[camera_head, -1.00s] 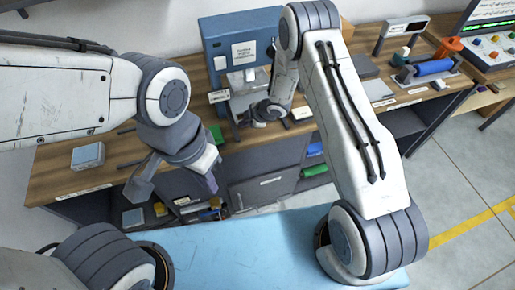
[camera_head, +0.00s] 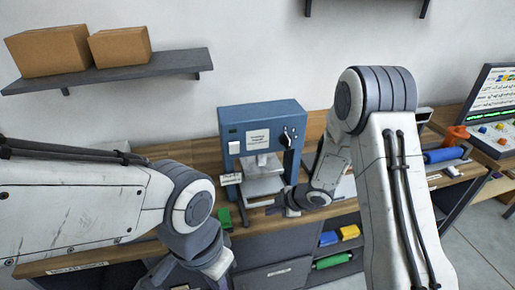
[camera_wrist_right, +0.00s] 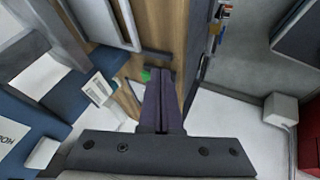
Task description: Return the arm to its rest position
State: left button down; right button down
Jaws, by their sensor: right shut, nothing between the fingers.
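My right arm (camera_head: 395,190) reaches up from the bottom right and bends down at its elbow. My right gripper (camera_head: 283,205) is in front of the blue machine (camera_head: 229,125), near the counter's front edge. In the right wrist view its dark fingers (camera_wrist_right: 165,100) lie together, shut with nothing between them. My left arm (camera_head: 75,205) comes in from the left. Its gripper (camera_head: 165,272) is low in the head view, in front of the counter, with the fingertips cut off by the bottom edge. The spread finger that shows and the earlier frame indicate it is open.
The wooden counter (camera_head: 205,158) runs along the wall. A green block (camera_head: 223,218) lies left of my right gripper. A blue roller (camera_head: 443,155) and an orange object (camera_head: 456,135) stand at right. Two cardboard boxes (camera_head: 50,50) (camera_head: 120,46) sit on a wall shelf (camera_head: 150,68).

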jog(key=s+a+r+m+h, duration=0.2)
jog(key=s+r+m+h, duration=0.45)
jog(key=r, duration=0.55)
jog(key=s+r+m+g+y, duration=0.1)
jog(key=s+r+m+g, duration=0.1)
jog(key=s, duration=0.9)
jog(key=s+a+r+m+g+y+b, duration=0.1)
jog(key=s+r+m+g, duration=0.1)
jog(key=s, duration=0.9)
jog(key=shift+s+a+r+m+g, duration=0.25)
jog(key=shift+s+r+m+g, duration=0.1)
jog(key=shift+m+g, duration=0.1)
